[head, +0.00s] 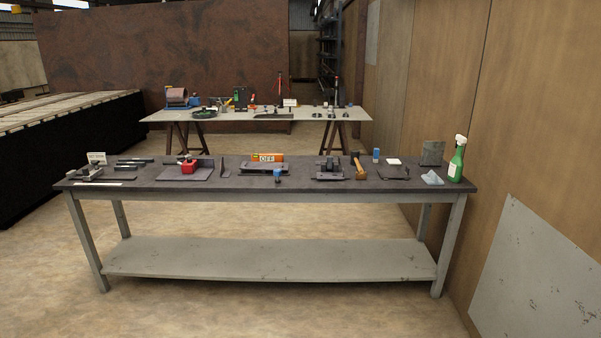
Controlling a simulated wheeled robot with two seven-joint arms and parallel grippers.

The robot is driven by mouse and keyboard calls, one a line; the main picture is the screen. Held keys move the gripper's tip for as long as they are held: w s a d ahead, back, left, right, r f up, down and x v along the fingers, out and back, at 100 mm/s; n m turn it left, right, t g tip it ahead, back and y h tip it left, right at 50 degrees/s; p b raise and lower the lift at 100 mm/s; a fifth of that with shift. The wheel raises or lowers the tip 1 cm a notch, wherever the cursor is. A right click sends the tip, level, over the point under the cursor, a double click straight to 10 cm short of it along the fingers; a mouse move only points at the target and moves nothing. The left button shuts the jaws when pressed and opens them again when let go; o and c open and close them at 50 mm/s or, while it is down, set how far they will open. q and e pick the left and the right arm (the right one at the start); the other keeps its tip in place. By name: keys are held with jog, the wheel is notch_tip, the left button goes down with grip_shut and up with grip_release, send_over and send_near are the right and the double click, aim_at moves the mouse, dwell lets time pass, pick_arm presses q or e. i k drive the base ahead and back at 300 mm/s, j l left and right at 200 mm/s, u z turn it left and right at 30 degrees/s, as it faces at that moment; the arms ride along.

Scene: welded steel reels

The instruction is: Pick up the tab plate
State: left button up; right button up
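The workbench (300,192) stands ahead of me in the head view, with small metal parts and tools along its dark top. Several flat dark plates lie on it: one under a red block (188,167) at left of centre, one at the centre (264,171), and one at the right (393,173). A narrow upright or tilted dark piece (224,168) is beside the left one. I cannot tell which of these is the tab plate at this size. Neither of my grippers is in view.
A hammer (359,167), a green spray bottle (457,160) and a crumpled cloth (432,178) are on the bench's right half. A second table (350,115) with tools stands behind. A wooden wall (540,120) closes the right side. Floor in front is clear.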

aim_at(337, 175)
jog(key=i, duration=1.7)
